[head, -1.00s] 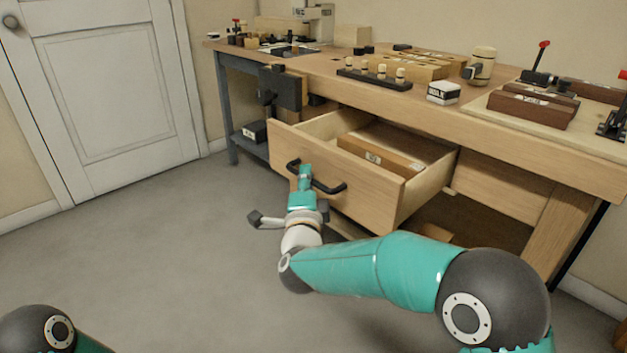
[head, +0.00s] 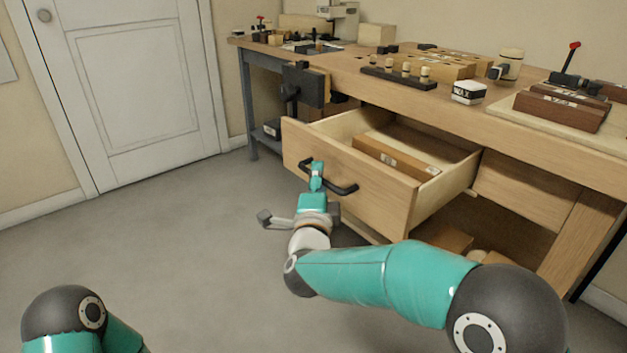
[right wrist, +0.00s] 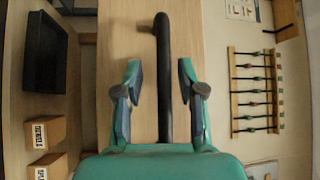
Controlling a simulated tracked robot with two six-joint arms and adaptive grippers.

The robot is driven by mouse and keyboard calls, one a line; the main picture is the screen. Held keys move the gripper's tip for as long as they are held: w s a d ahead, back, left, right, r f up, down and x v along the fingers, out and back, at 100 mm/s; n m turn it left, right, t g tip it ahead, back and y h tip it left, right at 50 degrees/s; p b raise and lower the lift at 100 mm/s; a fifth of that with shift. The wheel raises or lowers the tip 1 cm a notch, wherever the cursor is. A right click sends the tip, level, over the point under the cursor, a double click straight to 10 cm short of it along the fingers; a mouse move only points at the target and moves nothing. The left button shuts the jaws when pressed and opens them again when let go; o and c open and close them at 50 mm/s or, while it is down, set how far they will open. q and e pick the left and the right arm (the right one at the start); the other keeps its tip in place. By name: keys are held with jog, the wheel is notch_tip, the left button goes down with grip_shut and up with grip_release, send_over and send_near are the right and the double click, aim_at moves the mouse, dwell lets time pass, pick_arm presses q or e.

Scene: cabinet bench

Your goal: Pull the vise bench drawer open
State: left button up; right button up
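The wooden drawer (head: 350,175) under the bench stands well out of its opening, its inside showing from above. Its black bar handle (head: 340,189) is on the front panel. A long wooden block (head: 395,157) with a label lies inside. My right gripper (head: 316,168) is at the left part of the handle. In the right wrist view, the handle (right wrist: 164,60) runs between the two fingers of the right gripper (right wrist: 158,78), which are apart with gaps showing on both sides. My left gripper is out of view.
The workbench top (head: 480,105) carries a white box (head: 469,92), a peg rack (head: 400,77) and wooden blocks. A dark vise (head: 308,86) hangs at the bench front, left of the drawer. The floor (head: 170,240) before the drawer is clear. A white door (head: 130,80) stands at left.

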jog(key=shift+s+a, duration=0.1)
jog(key=shift+s, duration=0.25)
jog(key=s+a+f, duration=0.1)
jog(key=s, duration=1)
jog(key=shift+f, duration=0.3)
jog(key=shift+a+f, duration=0.1)
